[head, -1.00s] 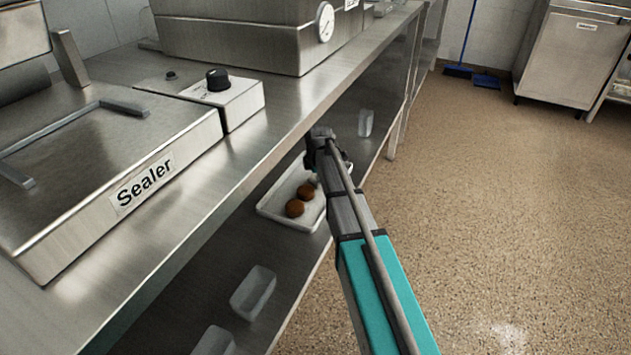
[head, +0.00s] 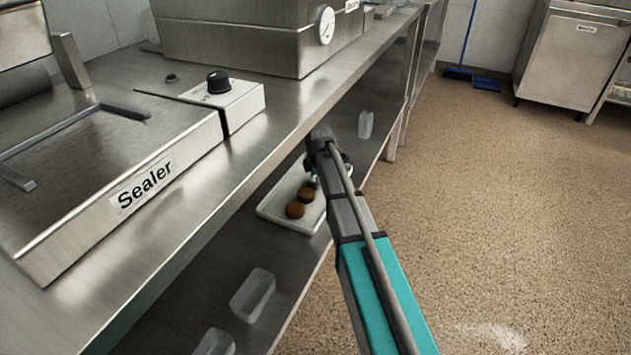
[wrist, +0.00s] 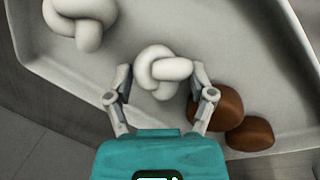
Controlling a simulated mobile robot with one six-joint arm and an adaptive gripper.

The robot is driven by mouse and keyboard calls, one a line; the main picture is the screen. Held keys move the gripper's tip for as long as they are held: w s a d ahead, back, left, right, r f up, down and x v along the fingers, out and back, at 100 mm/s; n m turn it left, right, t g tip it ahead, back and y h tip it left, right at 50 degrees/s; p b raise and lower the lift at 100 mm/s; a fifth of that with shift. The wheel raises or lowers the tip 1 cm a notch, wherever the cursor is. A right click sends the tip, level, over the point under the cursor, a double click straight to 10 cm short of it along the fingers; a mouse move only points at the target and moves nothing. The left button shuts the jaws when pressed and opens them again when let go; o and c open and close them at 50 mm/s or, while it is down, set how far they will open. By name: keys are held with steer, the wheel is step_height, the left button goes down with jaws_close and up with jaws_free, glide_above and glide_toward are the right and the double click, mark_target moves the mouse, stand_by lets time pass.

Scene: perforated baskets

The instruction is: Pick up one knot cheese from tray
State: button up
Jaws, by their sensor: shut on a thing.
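A white knot cheese (wrist: 160,75) is between the two fingers of my gripper (wrist: 160,88) in the wrist view, and the fingers are shut on it. Another white knot cheese (wrist: 80,18) lies at the upper left on the white tray (wrist: 185,25). In the head view the tray (head: 270,212) sits on the lower shelf under the counter. My gripper is mostly hidden behind my arm there, over the tray's right part. I cannot tell whether the held cheese touches the tray.
Two brown round pieces (wrist: 250,134) lie on the tray just right of my gripper. Clear containers (head: 252,294) stand on the lower shelf (head: 290,250). The counter with the sealer (head: 150,185) overhangs the shelf. The floor at right is open.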

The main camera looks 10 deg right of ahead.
steer(key=shift+r, duration=0.1)
steer(key=p+v, duration=0.2)
steer(key=shift+w+r+p, duration=0.2)
steer(key=shift+r+p, duration=0.05)
steer(key=shift+p, duration=0.15)
steer(key=s+d+r+p, duration=0.2)
steer(key=s+r+p, duration=0.8)
steer(key=s, duration=0.4)
steer(key=shift+r, duration=0.15)
steer(key=shift+d, duration=0.1)
stand_by(0.3)
